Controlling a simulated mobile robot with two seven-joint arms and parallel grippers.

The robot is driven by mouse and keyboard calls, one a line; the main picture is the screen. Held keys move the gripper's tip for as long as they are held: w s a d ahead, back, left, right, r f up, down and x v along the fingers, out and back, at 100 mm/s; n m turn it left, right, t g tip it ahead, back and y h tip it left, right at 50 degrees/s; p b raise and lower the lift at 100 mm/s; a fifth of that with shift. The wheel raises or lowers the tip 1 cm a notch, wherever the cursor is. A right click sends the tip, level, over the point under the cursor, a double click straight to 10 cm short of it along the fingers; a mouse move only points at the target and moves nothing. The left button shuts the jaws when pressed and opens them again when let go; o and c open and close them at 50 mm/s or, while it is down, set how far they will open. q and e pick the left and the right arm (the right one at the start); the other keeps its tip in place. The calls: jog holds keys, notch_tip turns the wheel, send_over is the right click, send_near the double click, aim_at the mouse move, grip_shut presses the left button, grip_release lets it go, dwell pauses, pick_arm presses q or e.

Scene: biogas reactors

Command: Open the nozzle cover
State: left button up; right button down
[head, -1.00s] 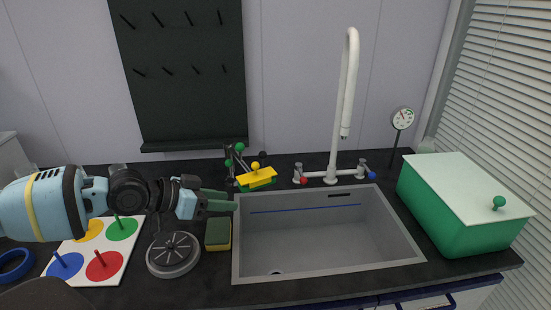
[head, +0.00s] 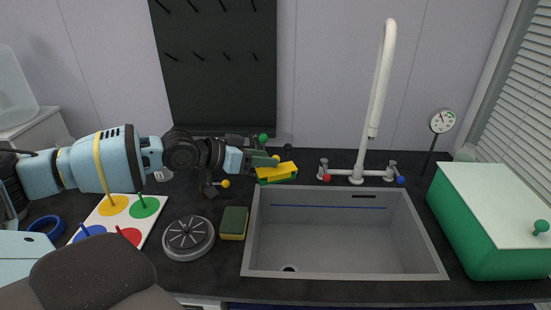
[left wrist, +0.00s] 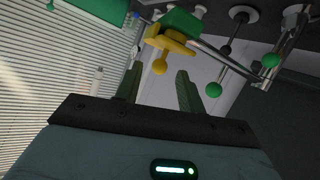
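The likely nozzle cover is a yellow block (head: 278,172) over a green body, standing on the counter at the back left corner of the sink. In the left wrist view its yellow part (left wrist: 170,44) carries a round yellow knob (left wrist: 160,67), beside a green block (left wrist: 182,22). My left gripper (head: 278,160) is at the block in the head view, its green fingers partly hiding it. In the left wrist view my left gripper (left wrist: 159,78) has its fingers apart, with the knob just beyond and between the tips; no contact is clear. My right gripper is not in view.
Thin rods with green, dark and yellow balls (head: 226,184) stand around the block. The sink (head: 345,232) and white faucet (head: 374,105) are to the right. A sponge (head: 233,222), a round grey disc (head: 188,238) and a coloured peg board (head: 122,215) lie in front and left.

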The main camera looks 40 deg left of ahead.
pick_arm(q)
jog(key=shift+x, duration=2.05)
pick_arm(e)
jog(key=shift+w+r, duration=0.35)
pick_arm(q)
jog(key=shift+c, duration=0.5)
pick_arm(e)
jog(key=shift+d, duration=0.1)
